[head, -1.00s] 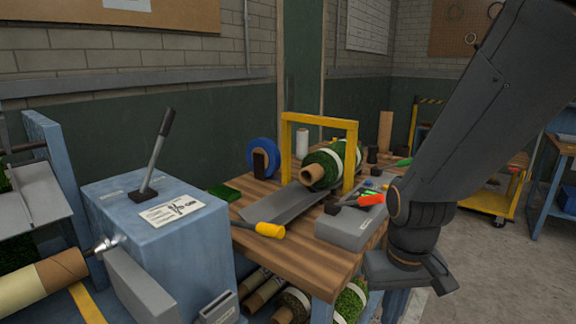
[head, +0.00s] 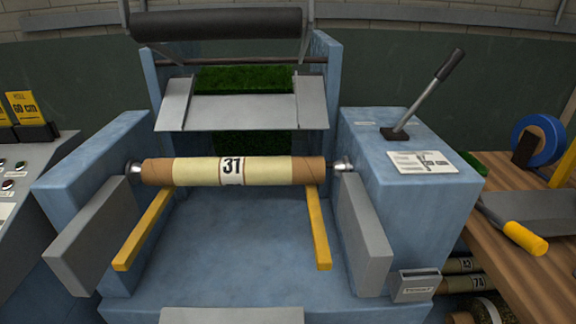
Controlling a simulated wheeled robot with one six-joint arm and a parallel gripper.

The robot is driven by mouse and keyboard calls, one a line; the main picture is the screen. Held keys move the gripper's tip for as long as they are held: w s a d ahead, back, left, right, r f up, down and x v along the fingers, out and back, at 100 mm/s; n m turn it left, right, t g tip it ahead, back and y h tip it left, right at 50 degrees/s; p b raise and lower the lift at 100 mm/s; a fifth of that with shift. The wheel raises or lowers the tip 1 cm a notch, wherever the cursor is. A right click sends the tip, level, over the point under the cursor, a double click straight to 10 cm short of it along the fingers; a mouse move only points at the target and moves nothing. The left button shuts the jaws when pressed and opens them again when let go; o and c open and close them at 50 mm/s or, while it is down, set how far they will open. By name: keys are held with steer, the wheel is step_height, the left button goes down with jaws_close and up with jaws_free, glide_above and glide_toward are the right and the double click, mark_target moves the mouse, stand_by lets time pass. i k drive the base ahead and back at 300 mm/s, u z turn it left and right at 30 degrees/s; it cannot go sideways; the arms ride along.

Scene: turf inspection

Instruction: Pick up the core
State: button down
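A cardboard core (head: 262,171) wrapped in cream paper lies level across the blue winding machine (head: 235,250) in the middle of the head view. Its label reads 31, and bare brown cardboard shows at both ends. A metal chuck (head: 134,168) sits at its left end and another chuck (head: 342,165) at its right end. Two yellow rails (head: 318,225) slope forward from below the core. My gripper is not visible in the head view now.
A lever (head: 432,92) stands on the machine's right housing. Grey plates (head: 364,235) flank the open front. A dark roller (head: 216,24) spans above. A wooden bench (head: 510,262) at right carries a yellow-handled tool (head: 524,238) and blue tape roll (head: 541,136). A control console (head: 30,175) stands left.

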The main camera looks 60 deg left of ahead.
mark_target(188, 172)
steer(key=u, duration=2.7)
